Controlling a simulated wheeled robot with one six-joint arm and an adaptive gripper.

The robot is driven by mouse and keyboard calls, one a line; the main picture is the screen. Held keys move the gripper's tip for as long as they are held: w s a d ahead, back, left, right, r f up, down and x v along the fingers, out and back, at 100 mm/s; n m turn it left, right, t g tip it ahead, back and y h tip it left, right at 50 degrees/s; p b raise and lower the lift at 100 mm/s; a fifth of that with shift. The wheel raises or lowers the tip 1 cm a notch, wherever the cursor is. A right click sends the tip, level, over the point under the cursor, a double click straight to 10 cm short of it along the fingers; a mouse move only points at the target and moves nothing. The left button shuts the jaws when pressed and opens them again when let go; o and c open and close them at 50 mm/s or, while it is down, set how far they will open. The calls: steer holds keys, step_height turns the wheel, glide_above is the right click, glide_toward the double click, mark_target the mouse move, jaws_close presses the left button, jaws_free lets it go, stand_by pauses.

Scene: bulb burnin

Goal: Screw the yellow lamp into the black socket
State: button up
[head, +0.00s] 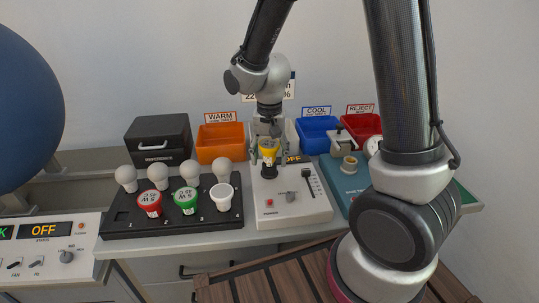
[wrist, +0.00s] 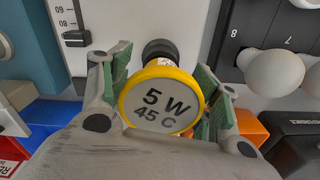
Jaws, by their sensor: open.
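The yellow lamp (head: 268,152) stands with its lettered face up at the black socket (head: 269,170) on the white test box. In the wrist view the lamp's face (wrist: 160,102) reads "5 W 45 C", and part of the black socket (wrist: 160,49) shows just beyond its rim. The lamp looks roughly upright; its thread is hidden, so I cannot tell how deep it sits. My gripper (head: 267,151) is open around the lamp. Its green-padded fingers also show on either side of the lamp in the wrist view (wrist: 161,85).
A black rack (head: 175,222) with white bulbs and red, green and white lamps is at left. Orange (head: 220,143), blue (head: 317,137) and red bins stand behind. A teal fixture (head: 345,180) is at right.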

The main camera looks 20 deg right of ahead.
steer(key=c, duration=1)
steer(key=m, duration=1.1)
steer(key=shift+s, duration=0.15)
steer(key=m, duration=1.2)
steer(key=shift+s, duration=0.1)
steer(key=o, duration=1)
